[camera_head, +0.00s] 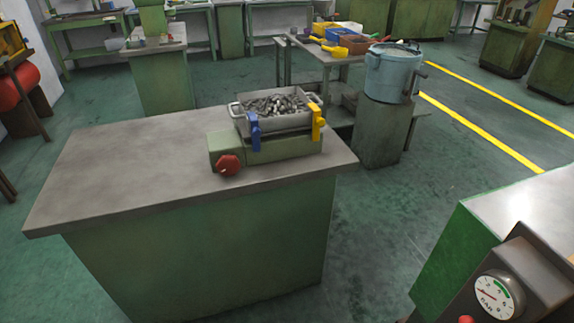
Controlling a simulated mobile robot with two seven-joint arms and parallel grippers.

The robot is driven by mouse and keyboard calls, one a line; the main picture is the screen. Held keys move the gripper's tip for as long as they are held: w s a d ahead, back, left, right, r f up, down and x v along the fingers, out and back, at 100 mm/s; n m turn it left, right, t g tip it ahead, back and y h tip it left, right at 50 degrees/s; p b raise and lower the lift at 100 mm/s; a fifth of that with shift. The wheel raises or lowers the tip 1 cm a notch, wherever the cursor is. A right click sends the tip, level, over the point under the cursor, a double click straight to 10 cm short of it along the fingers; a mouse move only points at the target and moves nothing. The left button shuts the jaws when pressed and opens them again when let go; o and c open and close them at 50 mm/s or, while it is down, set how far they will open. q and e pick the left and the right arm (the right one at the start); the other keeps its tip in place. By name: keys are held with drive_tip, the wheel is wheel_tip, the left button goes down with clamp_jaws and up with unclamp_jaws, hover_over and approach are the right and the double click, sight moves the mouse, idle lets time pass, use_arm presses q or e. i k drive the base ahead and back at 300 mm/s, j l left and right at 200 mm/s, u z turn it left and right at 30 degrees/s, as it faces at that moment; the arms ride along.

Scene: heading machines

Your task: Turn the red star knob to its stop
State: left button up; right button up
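The red star knob (229,165) sits on the front face of a green block-shaped fixture (285,151), at its left end. The fixture stands on the grey top of a green workbench (130,168). A light mark shows on the knob, but its turn angle is too small to read surely. Neither of my grippers shows in the head view, and nothing touches the knob.
A metal tray (241,125) of small metal parts sits on the fixture, with a blue lever (254,132) and a yellow lever (316,122) in front. A blue pot (391,72) stands behind right. A gauge (497,296) is at lower right. The benchtop's left is clear.

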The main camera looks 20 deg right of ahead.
sight(228, 165)
drive_tip(key=i+j+z, duration=0.1)
drive_tip(key=z, duration=0.3)
drive_tip(key=i+j+z, duration=0.1)
drive_tip(key=z, duration=0.25)
drive_tip(key=j+z, duration=0.4)
drive_tip(key=i+j+z, duration=0.2)
drive_tip(key=j, duration=0.2)
drive_tip(key=j+z, duration=0.25)
drive_tip(key=j, duration=0.15)
